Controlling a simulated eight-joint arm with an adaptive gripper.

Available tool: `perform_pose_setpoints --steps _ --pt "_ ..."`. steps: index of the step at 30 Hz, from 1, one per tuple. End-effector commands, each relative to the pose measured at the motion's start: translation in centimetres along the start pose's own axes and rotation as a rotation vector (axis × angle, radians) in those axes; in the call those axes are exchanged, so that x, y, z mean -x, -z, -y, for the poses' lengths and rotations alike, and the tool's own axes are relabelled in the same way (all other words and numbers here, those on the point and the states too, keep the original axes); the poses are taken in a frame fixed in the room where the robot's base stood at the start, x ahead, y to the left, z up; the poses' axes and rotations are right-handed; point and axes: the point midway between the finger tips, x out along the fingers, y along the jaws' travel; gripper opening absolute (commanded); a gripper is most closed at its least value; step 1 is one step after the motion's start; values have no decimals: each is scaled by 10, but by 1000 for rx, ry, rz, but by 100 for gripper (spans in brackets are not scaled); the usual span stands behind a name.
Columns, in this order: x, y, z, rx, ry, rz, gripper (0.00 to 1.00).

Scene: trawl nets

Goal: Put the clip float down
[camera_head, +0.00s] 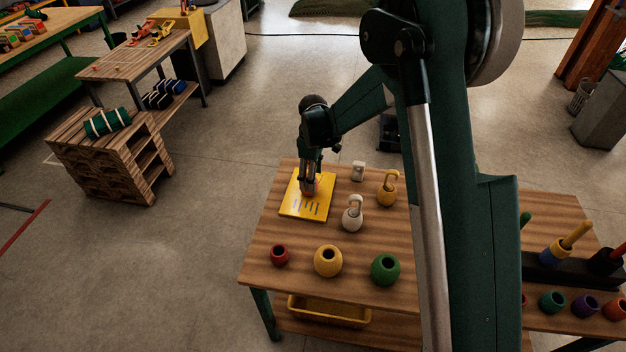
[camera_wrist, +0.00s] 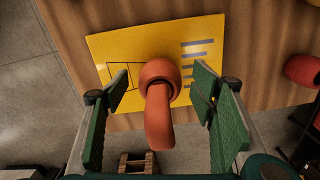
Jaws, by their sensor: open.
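An orange-red clip float with a curved hook (camera_wrist: 159,116) stands on a yellow board (camera_wrist: 112,47) with dark printed marks, as the wrist view shows it. In the head view only a little orange of the float (camera_head: 309,190) shows under my gripper (camera_head: 311,176); the rest is hidden. My gripper (camera_wrist: 162,84) is open in the wrist view, with a green finger pad on either side of the float and a visible gap on both sides. The yellow board also shows in the head view (camera_head: 291,207), flat on the wooden table.
Red (camera_head: 279,256), yellow (camera_head: 328,262) and green (camera_head: 385,270) round floats stand along the front. Bare wood lies between.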

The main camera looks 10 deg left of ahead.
Motion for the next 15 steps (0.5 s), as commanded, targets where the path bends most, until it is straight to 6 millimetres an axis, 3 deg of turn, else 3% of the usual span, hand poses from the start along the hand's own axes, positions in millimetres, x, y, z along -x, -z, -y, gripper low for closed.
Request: perform_pose_setpoints --steps 15 --pt "80 0 0 0 0 0 56"
